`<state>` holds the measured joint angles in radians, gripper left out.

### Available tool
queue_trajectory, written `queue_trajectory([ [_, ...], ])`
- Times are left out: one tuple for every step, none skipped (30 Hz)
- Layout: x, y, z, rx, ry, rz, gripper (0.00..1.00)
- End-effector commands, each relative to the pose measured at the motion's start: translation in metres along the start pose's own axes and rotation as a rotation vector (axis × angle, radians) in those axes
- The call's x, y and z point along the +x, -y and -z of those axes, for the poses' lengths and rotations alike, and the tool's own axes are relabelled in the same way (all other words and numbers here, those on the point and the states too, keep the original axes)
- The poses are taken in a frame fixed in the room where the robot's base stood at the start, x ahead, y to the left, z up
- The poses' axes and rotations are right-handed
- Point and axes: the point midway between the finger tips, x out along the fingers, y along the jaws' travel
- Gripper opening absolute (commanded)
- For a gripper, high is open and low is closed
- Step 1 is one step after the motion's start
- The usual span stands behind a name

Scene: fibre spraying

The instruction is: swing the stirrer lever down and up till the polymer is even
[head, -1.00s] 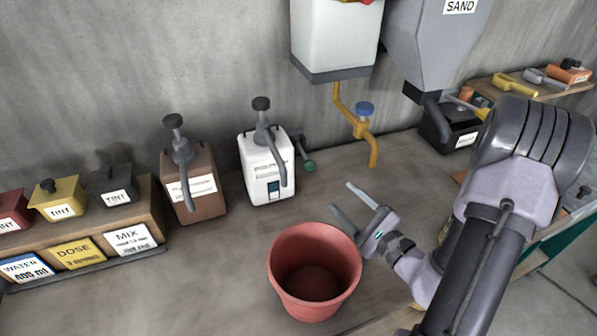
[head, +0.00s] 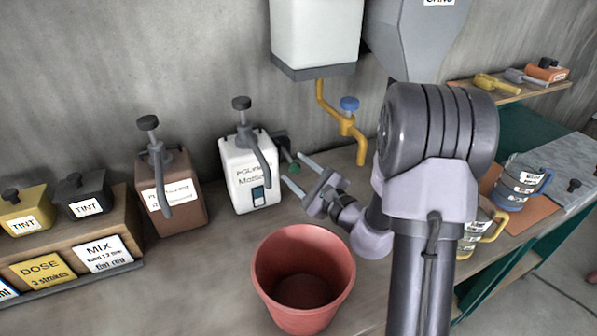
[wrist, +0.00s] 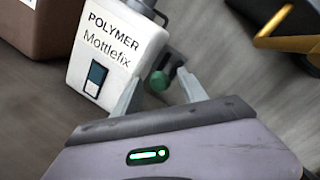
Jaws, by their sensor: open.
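The white polymer jug (head: 250,178), labelled "POLYMER Mottlefix", stands on the bench against the wall, with a dark pump on top. It also shows in the wrist view (wrist: 113,62). The stirrer lever, a dark arm with a green knob (head: 294,168), sticks out from the jug's right side. In the wrist view the green knob (wrist: 159,81) lies near the tip of the left finger, toward the gap between the fingers. My gripper (head: 294,172) is open, its fingertips close to the knob. Contact cannot be told. The jug's small window (wrist: 95,80) looks dark blue and white.
A red bucket (head: 303,275) stands in front of the jug. A brown jug (head: 172,195) is to its left. A yellow tap (head: 345,125) hangs to the right under a white tank (head: 316,35). Measuring jugs (head: 522,182) stand at far right.

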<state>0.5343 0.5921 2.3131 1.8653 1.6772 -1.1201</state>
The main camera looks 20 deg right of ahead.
Motion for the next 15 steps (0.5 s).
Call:
queue_trajectory([
  [-0.0001,0.0000,0.0000,0.000,0.000,0.000,0.50],
  [-0.0002,0.0000,0.0000,0.000,0.000,0.000,0.50],
  [-0.0002,0.0000,0.0000,0.000,0.000,0.000,0.50],
  [-0.0002,0.0000,0.0000,0.000,0.000,0.000,0.46],
  [-0.0003,0.0000,0.0000,0.000,0.000,0.000,0.40],
  [-0.0003,0.0000,0.0000,-0.001,0.000,0.000,0.32],
  [-0.0003,-0.0001,0.0000,-0.001,0.000,-0.001,0.26],
  [-0.0004,-0.0001,0.0000,-0.001,0.000,-0.001,0.21],
  [-0.0004,-0.0001,0.0000,-0.001,0.000,-0.001,0.13],
  [-0.0004,-0.0001,0.0000,-0.001,0.000,-0.001,0.07],
  [-0.0004,-0.0001,0.0000,-0.001,0.000,-0.001,0.01],
  [-0.0004,-0.0001,0.0000,-0.001,0.000,-0.001,0.00],
  [-0.0005,-0.0001,0.0000,-0.001,0.000,-0.001,0.00],
  [-0.0005,-0.0001,0.0000,-0.001,0.000,-0.001,0.00],
  [-0.0005,-0.0001,0.0000,-0.001,0.000,-0.001,0.00],
])
